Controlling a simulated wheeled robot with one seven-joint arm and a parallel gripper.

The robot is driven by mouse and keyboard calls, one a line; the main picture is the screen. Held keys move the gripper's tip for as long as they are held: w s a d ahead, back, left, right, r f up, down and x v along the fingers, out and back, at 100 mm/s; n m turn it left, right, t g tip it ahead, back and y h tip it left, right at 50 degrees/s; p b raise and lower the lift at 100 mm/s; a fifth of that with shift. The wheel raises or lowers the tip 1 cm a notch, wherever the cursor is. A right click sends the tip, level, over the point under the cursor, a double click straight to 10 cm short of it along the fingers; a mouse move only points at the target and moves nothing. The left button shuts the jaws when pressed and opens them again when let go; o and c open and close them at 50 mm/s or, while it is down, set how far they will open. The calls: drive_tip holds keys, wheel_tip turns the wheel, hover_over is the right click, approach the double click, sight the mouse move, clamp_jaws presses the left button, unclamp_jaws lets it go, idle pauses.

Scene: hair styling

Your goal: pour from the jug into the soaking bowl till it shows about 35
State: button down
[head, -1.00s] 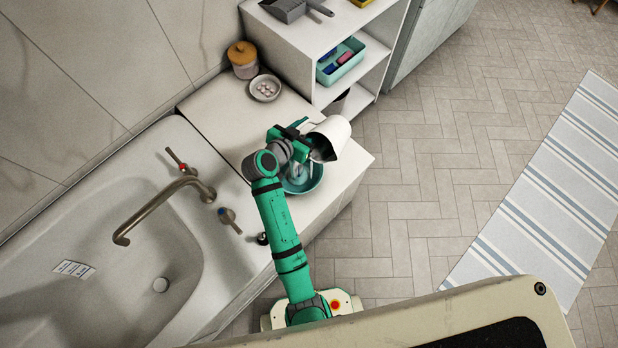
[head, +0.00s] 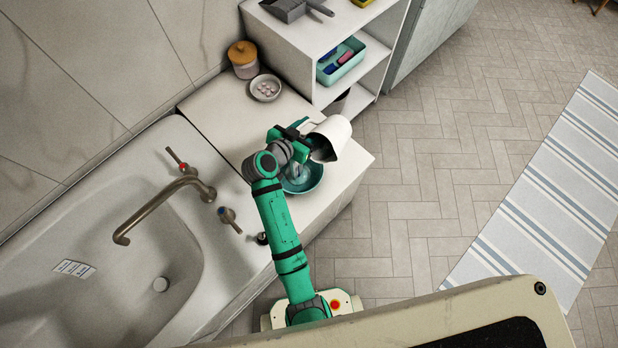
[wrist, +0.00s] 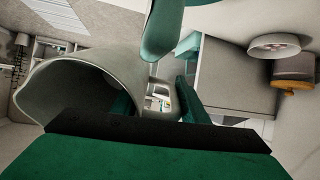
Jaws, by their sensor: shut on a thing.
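The white jug (head: 335,133) is in my gripper (head: 301,143), tilted above the soaking bowl, its dark mouth turned down. In the wrist view the jug (wrist: 85,88) fills the left side with its wide opening showing. My gripper (wrist: 160,105) is shut on the jug, seemingly by its handle, though the grip is partly hidden. The teal soaking bowl (head: 315,183) stands on the white counter below, partly covered by my arm and the jug. Pale, clear liquid shows inside it. I cannot read any level or number on it.
A jar with an orange lid (head: 242,58) and a small dish of round pale things (head: 265,88) stand at the counter's back. The basin with its tap (head: 160,205) is to the left. Shelves (head: 350,85) stand behind.

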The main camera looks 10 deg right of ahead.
drive_tip(key=shift+w+d+f+g+y, duration=0.35)
drive_tip(key=shift+f+g+y, duration=0.3)
drive_tip(key=shift+g+y, duration=0.85)
drive_tip(key=shift+w+d+f+g+y, duration=0.35)
drive_tip(key=shift+f+g+y, duration=0.3)
drive_tip(key=shift+g+y, duration=0.85)
drive_tip(key=shift+w+d+f+g+y, duration=0.35)
drive_tip(key=shift+f+g+y, duration=0.3)
drive_tip(key=shift+g+y, duration=0.85)
drive_tip(key=shift+w, duration=0.1)
drive_tip(key=w+a+r+n, duration=0.8)
drive_tip(key=w+a+r, duration=0.1)
drive_tip(key=a, duration=0.3)
drive_tip(key=shift+w+a+r+n, duration=0.2)
drive_tip(key=shift+a+r+n, duration=0.2)
drive_tip(key=shift+r, duration=0.15)
drive_tip(key=shift+s, duration=0.1)
